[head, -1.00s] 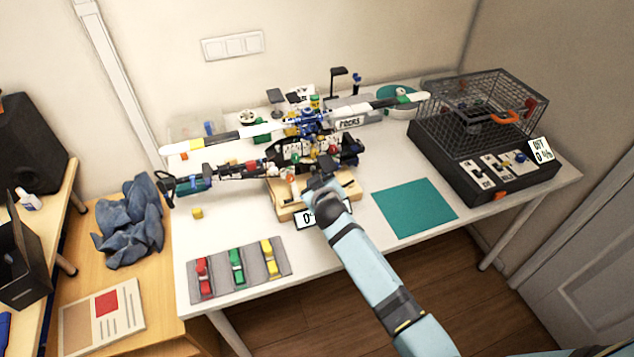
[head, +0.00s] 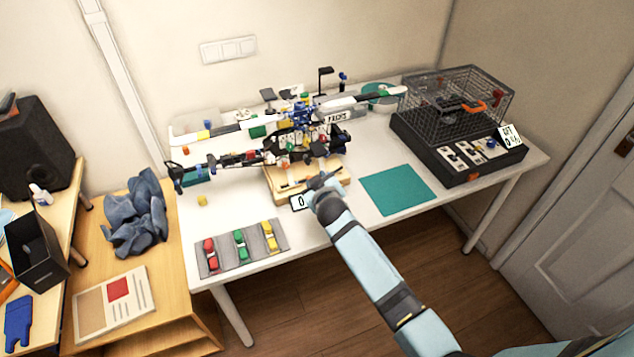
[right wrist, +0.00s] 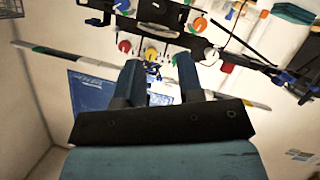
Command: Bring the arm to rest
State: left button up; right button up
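My right arm comes in from the lower right in the head view. Its gripper (head: 322,184) is at the front right edge of the wooden stand (head: 283,195) under the model helicopter (head: 302,118). I cannot tell from the head view whether it touches the stand. In the right wrist view the two fingers (right wrist: 158,66) are apart, with nothing held between them. The helicopter and its coloured parts show beyond the fingertips. My left arm and gripper are in neither view.
A grey mat (head: 228,263) with red, green and yellow pieces lies front left. A green mat (head: 397,190) lies right of the stand. A wire cage (head: 455,105) on a black switch box stands at the right. A side desk with blue cloth (head: 137,215) is left.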

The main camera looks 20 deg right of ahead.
jog(key=shift+w+d+f, duration=0.1)
jog(key=shift+w+f, duration=0.05)
jog(key=s+a+f+g+y+p, duration=0.1)
jog(key=s+f+y, duration=0.1)
jog(key=s, duration=1.6)
jog(key=s+a+f+g+y+p, duration=0.1)
jog(key=s+f+y, duration=0.2)
jog(key=s, duration=1.4)
jog(key=shift+s+a+f+m+g, duration=0.3)
jog(key=shift+s+f+m+g, duration=0.1)
jog(key=shift+f, duration=0.15)
